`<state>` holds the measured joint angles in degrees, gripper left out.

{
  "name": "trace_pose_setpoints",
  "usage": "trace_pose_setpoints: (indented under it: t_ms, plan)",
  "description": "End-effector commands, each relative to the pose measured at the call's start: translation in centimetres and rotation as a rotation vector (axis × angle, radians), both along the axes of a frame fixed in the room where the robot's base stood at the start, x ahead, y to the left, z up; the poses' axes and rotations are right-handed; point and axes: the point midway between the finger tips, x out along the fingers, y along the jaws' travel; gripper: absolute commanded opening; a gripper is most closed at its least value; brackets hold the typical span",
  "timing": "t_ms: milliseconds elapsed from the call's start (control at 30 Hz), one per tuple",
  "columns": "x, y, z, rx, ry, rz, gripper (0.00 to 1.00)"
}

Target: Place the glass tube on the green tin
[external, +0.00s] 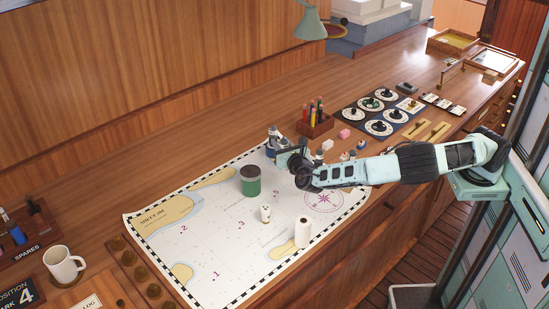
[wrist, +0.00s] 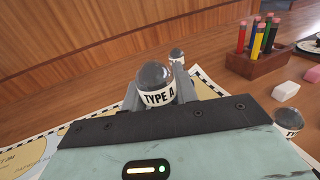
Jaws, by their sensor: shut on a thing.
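The tube's lower part is hidden by my gripper body. In the external view my gripper (external: 281,152) is above the far right part of the chart, and the held tube is hard to make out there. The green tin (external: 250,183), a short cylinder with a dark top, stands upright on the chart, left of and apart from my gripper. The tin does not show in the wrist view.
A similar domed tube (wrist: 177,56) stands beyond the held one, another (wrist: 288,122) at right. A pencil box (external: 315,125) is behind right. The chart's left part is clear.

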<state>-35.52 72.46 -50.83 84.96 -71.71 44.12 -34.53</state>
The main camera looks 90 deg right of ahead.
Motion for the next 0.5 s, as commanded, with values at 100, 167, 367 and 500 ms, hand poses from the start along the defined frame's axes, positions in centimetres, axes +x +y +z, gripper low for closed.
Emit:
trace_pose_setpoints:
  t_ms: [100, 167, 367, 500]
  plan:
    - [0.6, -0.9, -1.6, -0.011, 0.005, 0.024, 0.07]
    - [1.2, -1.2, -2.2, -0.013, 0.005, 0.05, 0.07]
    - [3.5, -1.3, -2.5, -0.015, 0.005, 0.181, 0.07]
    - [5.5, -0.7, -1.7, -0.01, 0.003, 0.296, 0.07]
